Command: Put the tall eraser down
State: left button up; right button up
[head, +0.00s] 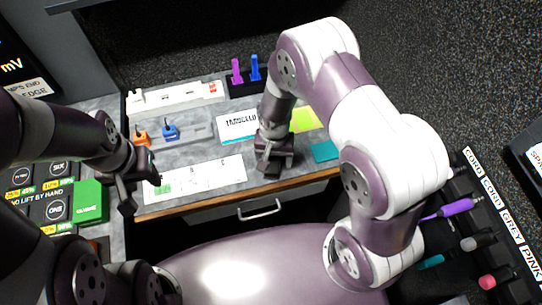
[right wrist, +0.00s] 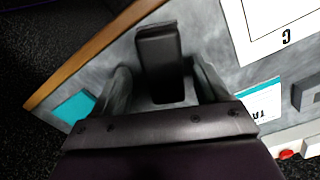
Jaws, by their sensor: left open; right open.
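The tall eraser (right wrist: 160,60) is a dark block between the two fingers of my right gripper (right wrist: 165,88) in the right wrist view. The fingers are spread, with a gap on each side of the block. The block appears to stand on the grey counter (right wrist: 110,72), but its foot is partly hidden. In the head view my right gripper (head: 272,162) is low over the counter near its front edge. The eraser is hard to make out there. My left gripper (head: 140,192) is open and empty at the left, near a green block (head: 91,201).
A printed white card (head: 195,180) lies left of my right gripper, a teal note (head: 325,151) to its right. A lettered card (head: 238,125) and a yellow-green note (head: 305,119) lie behind. A wooden edge (head: 222,198) and drawer handle (head: 260,211) are in front. A marker rack stands right.

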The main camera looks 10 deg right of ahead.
aim_at(276, 159)
notch_tip(276, 159, up, 12)
jog(key=s+d+r+n+t, duration=0.1)
jog(key=s+d+r+n, duration=0.3)
jog(key=s+d+r, duration=0.2)
jog(key=shift+s+d+r+t, duration=0.3)
jog(key=shift+s+d, duration=0.15)
jog(key=shift+s, duration=0.8)
jog(key=shift+s, duration=0.1)
